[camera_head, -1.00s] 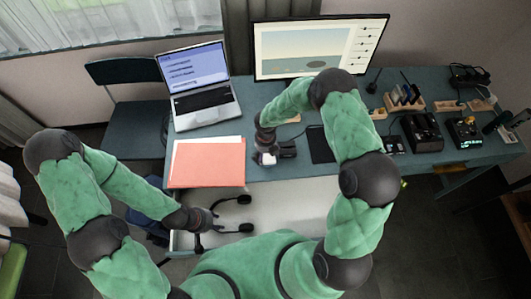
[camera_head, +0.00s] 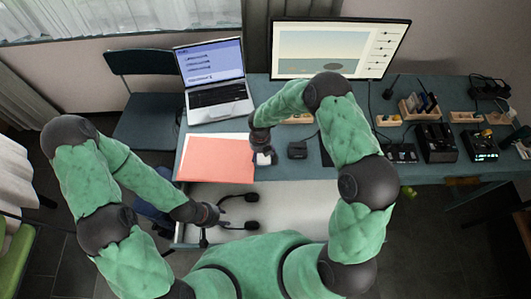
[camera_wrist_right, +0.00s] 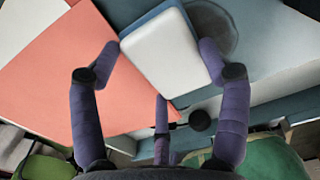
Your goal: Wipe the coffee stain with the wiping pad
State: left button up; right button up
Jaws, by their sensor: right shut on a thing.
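My right gripper (camera_head: 264,158) is shut on the wiping pad, a white block with a blue edge, over the table near its front edge. In the right wrist view the pad (camera_wrist_right: 165,50) sits between the purple fingers of the gripper (camera_wrist_right: 157,55). The coffee stain (camera_wrist_right: 226,32) is a dark round patch beside the pad, partly hidden by it and a finger. I cannot tell whether the pad touches the table (camera_head: 283,170). My left gripper (camera_head: 250,211) is open and empty in front of the table.
Red paper (camera_head: 215,160) lies just left of the right gripper, with a laptop (camera_head: 218,100) behind it. A monitor (camera_head: 338,50) stands at the back, and several devices (camera_head: 437,142) fill the right side.

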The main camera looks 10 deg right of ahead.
aim_at(276, 157)
jog(key=shift+w+a, duration=0.1)
jog(key=shift+a, duration=0.4)
jog(key=shift+f, duration=0.1)
jog(key=shift+d, duration=0.1)
jog(key=shift+s+d+p, duration=0.15)
jog(key=shift+s+d, duration=0.05)
jog(key=shift+d, duration=0.55)
jog(key=shift+s+d+p, duration=0.15)
jog(key=shift+s+d, duration=0.05)
jog(key=shift+d, duration=0.5)
jog(key=shift+s+d+r+p, duration=0.1)
jog(key=shift+d+p, duration=0.05)
jog(key=shift+d, duration=0.6)
jog(key=shift+s+d+r+p, duration=0.1)
jog(key=shift+s+d+p, duration=0.1)
jog(key=shift+d, duration=0.55)
jog(key=shift+s+d+p, duration=0.1)
jog(key=shift+d+p, duration=0.05)
jog(key=shift+d, duration=0.6)
jog(key=shift+f, duration=0.1)
jog(key=shift+a, duration=0.1)
